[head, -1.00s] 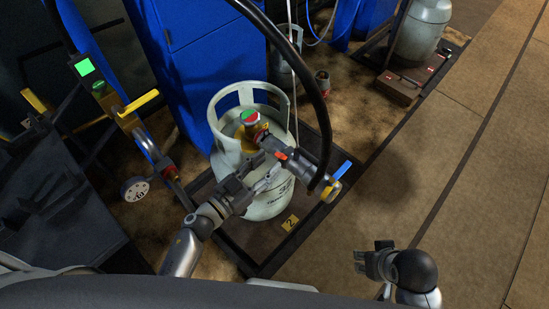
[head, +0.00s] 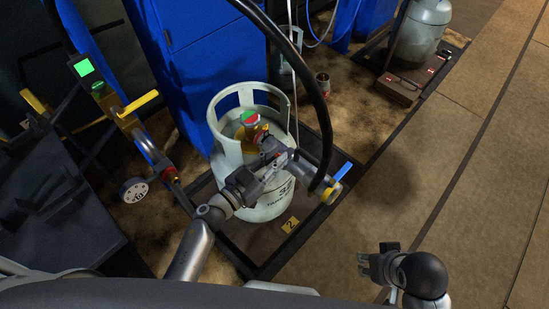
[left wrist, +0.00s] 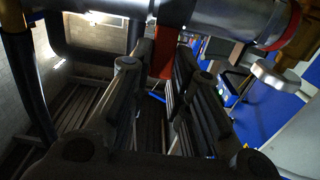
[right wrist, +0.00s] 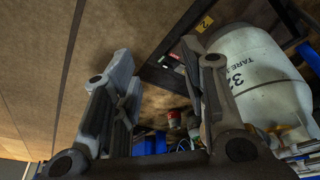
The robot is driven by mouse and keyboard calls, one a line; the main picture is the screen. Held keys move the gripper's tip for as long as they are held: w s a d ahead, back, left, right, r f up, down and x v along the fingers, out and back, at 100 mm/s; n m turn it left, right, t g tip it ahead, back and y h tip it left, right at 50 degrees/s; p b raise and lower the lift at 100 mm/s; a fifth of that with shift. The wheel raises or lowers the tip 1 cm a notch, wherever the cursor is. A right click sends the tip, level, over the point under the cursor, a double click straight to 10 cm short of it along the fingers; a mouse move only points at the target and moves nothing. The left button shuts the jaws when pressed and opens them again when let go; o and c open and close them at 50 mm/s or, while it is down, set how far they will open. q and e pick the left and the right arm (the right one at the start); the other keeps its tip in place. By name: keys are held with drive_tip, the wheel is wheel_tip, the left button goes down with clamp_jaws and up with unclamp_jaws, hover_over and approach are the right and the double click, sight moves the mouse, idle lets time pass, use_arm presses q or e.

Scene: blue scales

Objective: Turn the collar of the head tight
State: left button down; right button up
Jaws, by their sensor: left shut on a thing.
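The filling head (head: 295,162) is a grey metal body on a black hose, with a blue lever at its outer end. It sits against the brass valve (head: 252,130) of the pale gas cylinder (head: 270,206). My left gripper (head: 274,163) is at the head, close to the valve, shut on its collar. In the left wrist view, the grey body (left wrist: 225,15) crosses the top and a red tab (left wrist: 166,50) shows between the fingers (left wrist: 163,75). The exact contact is partly hidden. My right gripper (head: 364,264) is open and empty, away from the cylinder; its fingers also show apart in the right wrist view (right wrist: 155,60).
The cylinder stands on a dark-framed scale (head: 250,262) with a yellow "2" tag. A blue cabinet (head: 190,60) stands behind. A stand with a yellow lever (head: 138,103) and a round gauge is at left. Another cylinder (head: 422,35) stands at back right. The right floor is clear.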

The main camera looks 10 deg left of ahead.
use_arm(q)
drive_tip(key=p, duration=0.3)
drive_tip(key=shift+w+d+r+g, duration=0.15)
drive_tip(key=shift+r+g, duration=0.15)
drive_tip(key=p, duration=0.3)
drive_tip(key=shift+w+d+r+g+y+p, duration=0.1)
drive_tip(key=shift+w+r+g+y+p, duration=0.05)
drive_tip(key=shift+g+y+p, duration=0.2)
use_arm(e)
drive_tip(key=s+f, duration=0.2)
drive_tip(key=f, duration=0.9)
drive_tip(key=s+f+g, duration=0.1)
drive_tip(key=s+f, duration=0.2)
drive_tip(key=f, duration=0.8)
drive_tip(key=shift+d+f, duration=0.2)
drive_tip(key=shift+s, duration=0.1)
use_arm(q)
drive_tip(key=c, duration=1.3)
unclamp_jaws()
drive_tip(key=shift+c, duration=0.2)
